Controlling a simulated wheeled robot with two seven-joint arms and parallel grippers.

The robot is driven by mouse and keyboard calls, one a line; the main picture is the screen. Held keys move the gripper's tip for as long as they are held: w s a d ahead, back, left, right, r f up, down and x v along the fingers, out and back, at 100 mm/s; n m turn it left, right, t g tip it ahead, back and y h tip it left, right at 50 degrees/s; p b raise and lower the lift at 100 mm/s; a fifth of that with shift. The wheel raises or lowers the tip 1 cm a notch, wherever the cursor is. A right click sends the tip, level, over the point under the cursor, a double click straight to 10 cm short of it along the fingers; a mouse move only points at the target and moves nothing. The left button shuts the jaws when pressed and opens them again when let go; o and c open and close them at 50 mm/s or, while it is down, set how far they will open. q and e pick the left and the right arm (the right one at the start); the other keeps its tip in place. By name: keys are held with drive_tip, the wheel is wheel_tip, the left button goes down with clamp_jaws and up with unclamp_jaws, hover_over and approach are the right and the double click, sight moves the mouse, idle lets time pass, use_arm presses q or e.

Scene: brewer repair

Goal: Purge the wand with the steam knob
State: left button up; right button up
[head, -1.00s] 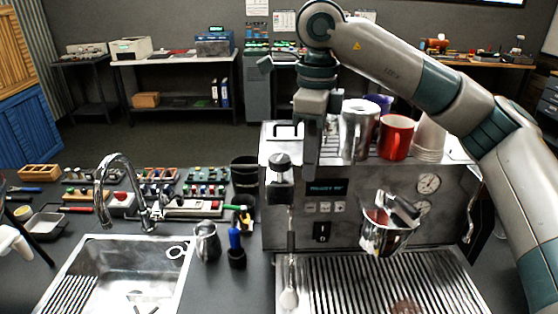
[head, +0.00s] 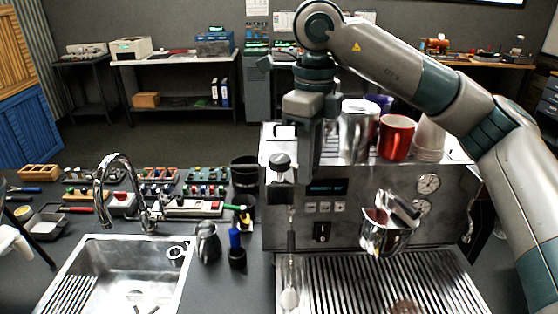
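The espresso machine (head: 350,195) stands right of centre in the head view. My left gripper is not clearly in view.
A red mug (head: 396,137), metal pitchers and cups crowd the machine's top beside my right arm. A portafilter (head: 388,230) sits at the machine's front. A sink (head: 125,270) with a tap and a small steel pitcher (head: 207,242) are on the left.

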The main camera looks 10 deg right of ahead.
drive_tip(key=shift+s+a+m, duration=0.3)
drive_tip(key=shift+a+m, duration=0.05)
drive_tip(key=shift+m, duration=0.35)
drive_tip(key=shift+s+a+m, duration=0.25)
drive_tip(key=shift+a+m, duration=0.05)
drive_tip(key=shift+m, duration=0.5)
drive_tip(key=shift+s+a+m, duration=0.2)
drive_tip(key=shift+a+m, duration=0.2)
drive_tip(key=shift+m, duration=0.4)
